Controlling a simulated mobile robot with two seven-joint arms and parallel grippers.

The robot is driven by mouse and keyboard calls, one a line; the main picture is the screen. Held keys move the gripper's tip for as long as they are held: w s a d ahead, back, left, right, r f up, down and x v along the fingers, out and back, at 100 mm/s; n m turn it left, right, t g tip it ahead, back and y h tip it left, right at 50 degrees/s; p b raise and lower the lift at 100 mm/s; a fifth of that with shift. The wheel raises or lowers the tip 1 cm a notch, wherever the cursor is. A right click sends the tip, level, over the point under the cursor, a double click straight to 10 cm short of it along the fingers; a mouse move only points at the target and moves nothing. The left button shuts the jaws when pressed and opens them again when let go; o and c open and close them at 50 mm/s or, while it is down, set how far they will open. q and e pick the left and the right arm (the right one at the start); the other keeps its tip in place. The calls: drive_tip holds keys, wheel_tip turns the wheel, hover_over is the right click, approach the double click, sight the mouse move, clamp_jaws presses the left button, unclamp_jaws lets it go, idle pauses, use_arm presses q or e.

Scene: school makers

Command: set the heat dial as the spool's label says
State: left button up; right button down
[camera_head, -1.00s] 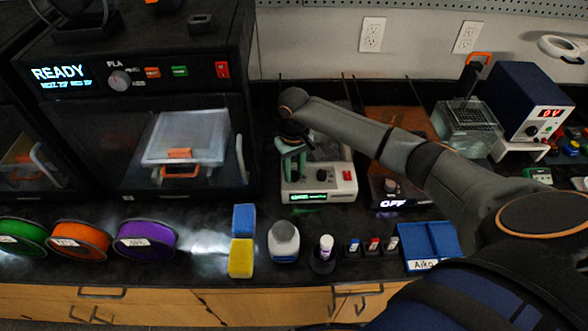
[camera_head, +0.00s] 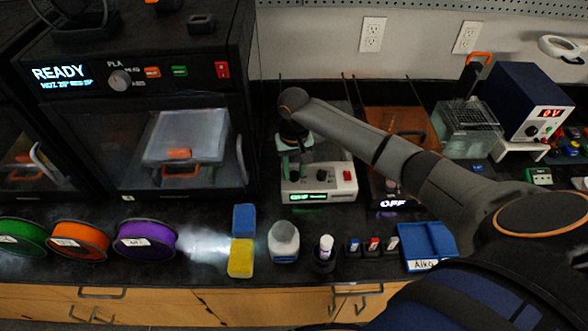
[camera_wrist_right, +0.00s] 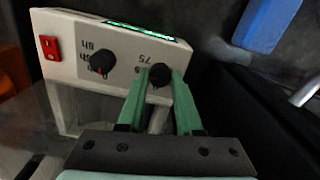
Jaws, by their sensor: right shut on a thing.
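A white box with a green lit display (camera_head: 308,197) stands on the black counter, left of the arm. In the right wrist view its panel (camera_wrist_right: 125,73) appears upside down, with a black heat dial (camera_wrist_right: 159,72) by a "75" mark and a second black knob (camera_wrist_right: 102,62) by "6h". My right gripper (camera_wrist_right: 158,80) has its green fingers shut on the heat dial. The fingers partly hide the dial and its marks. Green (camera_head: 20,238), orange (camera_head: 72,229) and purple (camera_head: 150,229) spools stand at the left. Their white labels are too small to read. My left gripper is not in view.
A printer showing READY (camera_head: 58,73) stands behind the spools.

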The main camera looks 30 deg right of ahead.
sight(294, 174)
drive_tip(key=c, duration=0.6)
unclamp_jaws()
drive_tip(key=shift+o, duration=0.2)
wheel_tip(294, 174, up, 13)
drive_tip(key=shift+f, duration=0.2)
